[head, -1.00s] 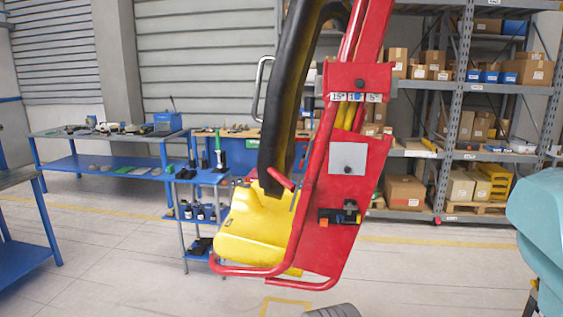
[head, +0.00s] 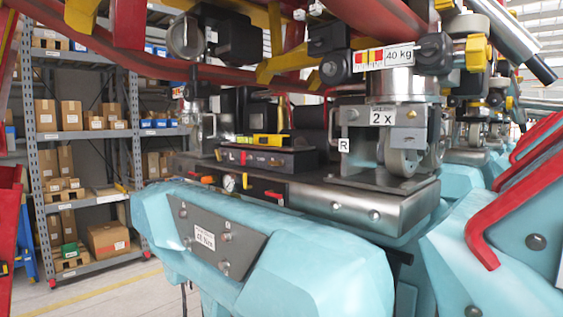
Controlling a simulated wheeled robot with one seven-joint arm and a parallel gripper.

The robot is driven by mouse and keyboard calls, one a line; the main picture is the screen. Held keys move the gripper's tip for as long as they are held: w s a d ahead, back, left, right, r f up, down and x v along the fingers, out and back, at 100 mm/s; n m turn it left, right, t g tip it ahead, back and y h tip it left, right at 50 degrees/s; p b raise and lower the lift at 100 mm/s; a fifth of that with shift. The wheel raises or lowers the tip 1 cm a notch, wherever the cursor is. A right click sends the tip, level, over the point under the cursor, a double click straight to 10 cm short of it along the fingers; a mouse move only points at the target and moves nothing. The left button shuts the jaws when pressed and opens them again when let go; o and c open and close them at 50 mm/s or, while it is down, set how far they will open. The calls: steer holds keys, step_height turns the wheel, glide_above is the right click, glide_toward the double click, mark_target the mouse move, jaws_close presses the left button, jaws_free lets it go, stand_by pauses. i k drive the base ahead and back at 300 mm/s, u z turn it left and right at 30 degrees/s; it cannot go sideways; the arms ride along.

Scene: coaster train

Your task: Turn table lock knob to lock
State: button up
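No part in the head view can be surely told as the table lock knob. A yellow lobed knob (head: 477,53) sits at the upper right, beside a metal cylinder (head: 383,84) under a 40 kg label (head: 398,56). Below, a dark panel marked L (head: 262,160) lies on a metal plate, with a small round gauge (head: 229,183) and small red and orange parts on its front edge. The lettering is too small to read for any lock mark. My gripper is not in view.
Large teal body panels (head: 330,245) fill the lower middle and right. Red bars (head: 520,185) stick out at the right, and red and yellow beams (head: 300,62) cross above. Shelves with boxes (head: 85,140) stand at the left; open floor (head: 110,290) shows at the lower left.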

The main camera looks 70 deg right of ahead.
mark_target(244, 157)
steer(key=k, duration=0.4)
steer(key=z, duration=1.3)
steer(key=i, duration=1.2)
steer(key=u, duration=0.75)
